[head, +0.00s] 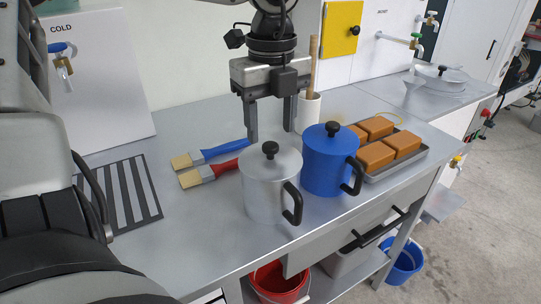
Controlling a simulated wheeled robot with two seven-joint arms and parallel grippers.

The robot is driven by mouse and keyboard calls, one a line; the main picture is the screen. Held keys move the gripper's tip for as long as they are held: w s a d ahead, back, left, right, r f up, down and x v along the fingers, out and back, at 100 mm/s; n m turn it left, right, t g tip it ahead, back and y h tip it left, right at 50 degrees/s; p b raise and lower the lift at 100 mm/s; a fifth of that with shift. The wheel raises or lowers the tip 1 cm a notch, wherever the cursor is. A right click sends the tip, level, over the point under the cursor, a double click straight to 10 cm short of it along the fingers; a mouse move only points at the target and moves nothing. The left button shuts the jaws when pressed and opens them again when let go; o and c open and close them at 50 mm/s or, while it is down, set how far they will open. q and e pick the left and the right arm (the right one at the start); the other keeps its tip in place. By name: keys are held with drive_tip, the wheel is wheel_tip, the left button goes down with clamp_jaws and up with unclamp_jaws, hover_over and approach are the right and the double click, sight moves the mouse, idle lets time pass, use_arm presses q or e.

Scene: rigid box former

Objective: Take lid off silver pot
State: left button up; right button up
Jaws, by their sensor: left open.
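The silver pot (262,200) stands upright on the metal worktop, with a black handle on its right side. Its silver lid (252,164) is on top and carries a round black knob (270,149). My left gripper (271,136) points down with its two fingers apart and nothing between them. In the picture it is just above the lid knob; whether it is directly over the pot or behind it is hard to tell. My right gripper is not in view.
A blue pot (329,165) with a black knob stands close to the right of the silver pot. Blue-handled (212,153) and red-handled (207,174) brushes lie left of it. Behind are a white holder (309,112) and a tray (412,162) of brown blocks. A slotted grate (120,195) lies left.

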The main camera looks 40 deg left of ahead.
sight(271, 144)
use_arm(q)
drive_tip(key=shift+f, duration=1.95)
drive_tip(key=c, duration=1.1)
